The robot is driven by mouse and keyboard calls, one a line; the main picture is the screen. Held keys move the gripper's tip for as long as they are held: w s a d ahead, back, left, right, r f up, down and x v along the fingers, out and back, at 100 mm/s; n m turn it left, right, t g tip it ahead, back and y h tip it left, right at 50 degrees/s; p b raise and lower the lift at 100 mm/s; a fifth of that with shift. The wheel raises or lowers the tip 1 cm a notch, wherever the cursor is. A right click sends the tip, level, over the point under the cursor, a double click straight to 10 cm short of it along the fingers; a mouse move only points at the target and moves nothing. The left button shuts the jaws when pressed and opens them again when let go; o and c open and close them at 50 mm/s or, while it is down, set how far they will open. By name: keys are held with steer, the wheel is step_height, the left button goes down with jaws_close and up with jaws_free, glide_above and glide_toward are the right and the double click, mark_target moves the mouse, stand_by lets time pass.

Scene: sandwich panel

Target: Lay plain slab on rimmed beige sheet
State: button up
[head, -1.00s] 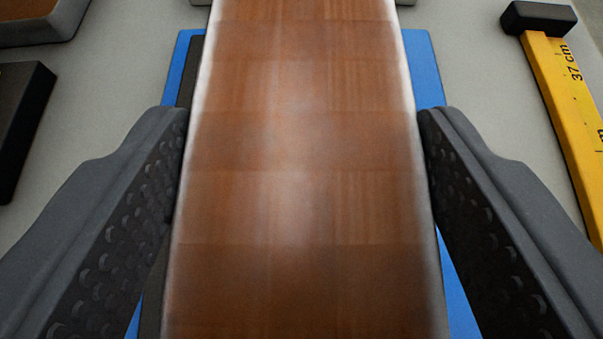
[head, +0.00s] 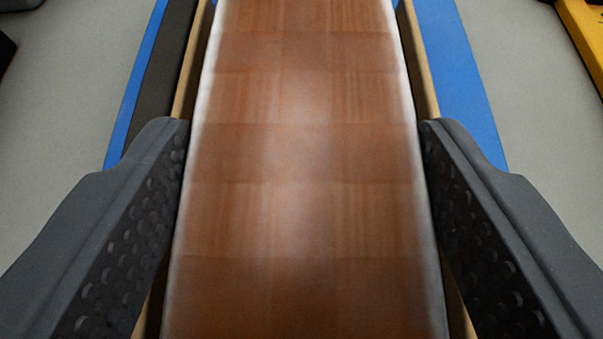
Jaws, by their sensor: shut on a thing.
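The plain slab (head: 300,150) is a long board with a brown wood-tiled face and whitish long edges. It runs from the bottom to the top of the view, and its ends are out of frame. My gripper (head: 304,140) is shut on it, one dark textured jaw against each long edge. Tan strips show along both sides of the slab, likely the rim of the rimmed beige sheet (head: 418,60) beneath. The slab hides the sheet's middle, so I cannot tell whether the two touch.
A blue mat (head: 465,90) lies under the sheet, with a dark strip (head: 168,70) along its left part. A yellow ruler (head: 586,35) is at the upper right, and a dark object (head: 5,50) at the left edge.

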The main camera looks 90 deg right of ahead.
steer(key=shift+f+b, duration=0.4)
steer(key=o, duration=1.1)
steer(key=shift+c, duration=0.2)
steer(key=p+v, duration=0.3)
steer(key=v, duration=0.5)
steer(key=shift+a+r, duration=0.2)
steer(key=shift+a, duration=0.1)
steer(key=p+v, duration=0.3)
steer(key=shift+a+r+p, duration=0.2)
steer(key=shift+a+p, duration=0.05)
steer(key=shift+p, duration=0.15)
steer(key=shift+a+r+p, duration=0.25)
steer(key=shift+a+p, duration=0.4)
steer(key=shift+p, duration=0.2)
